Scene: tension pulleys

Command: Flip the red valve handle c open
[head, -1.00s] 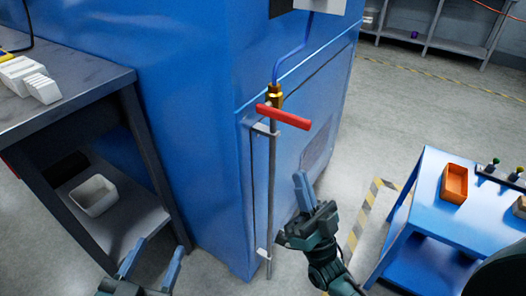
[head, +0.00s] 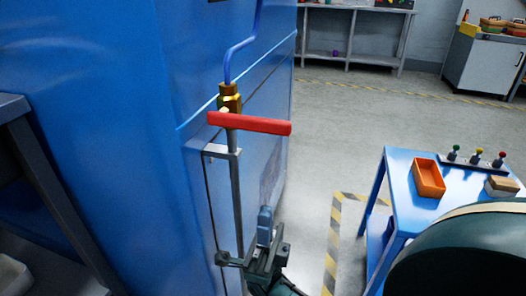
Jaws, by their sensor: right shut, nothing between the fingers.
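The red valve handle (head: 250,124) sits on a brass valve (head: 229,98) on a thin vertical pipe at the corner of the blue cabinet. The handle lies crosswise to the pipe, pointing right and tilting slightly down. My right gripper (head: 265,224) is below the handle, just right of the pipe, with its fingers pointing up. Its fingers are together with nothing between them, and it is apart from the handle. My left gripper is not in view.
The blue cabinet (head: 110,90) fills the left side. A grey pipe (head: 236,190) runs down its corner, held by a bracket. A blue table (head: 401,180) with an orange bin (head: 429,178) stands at the right. Open floor lies between.

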